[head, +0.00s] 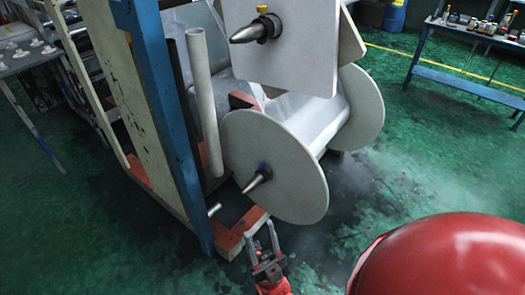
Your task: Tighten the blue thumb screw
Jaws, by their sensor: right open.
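The blue thumb screw (262,167) is a small blue knob on top of the collar of the lower metal cone (258,180). The cone sits at the centre of the lower reel's (290,195) large pale round flange. My right gripper (261,233) is below the screw, near the bottom of the picture. Its two fingers point up and stand apart with nothing between them. It is clear of the screw, and the floor and orange base lie behind it. My left gripper is not in view.
A yellow thumb screw (262,9) sits on the upper cone (246,34), in front of a pale square plate (285,70). A blue post (160,110) and a pale roller (204,100) stand left of the reel. An orange base beam (232,243) lies low. Green floor (445,150) is open at right.

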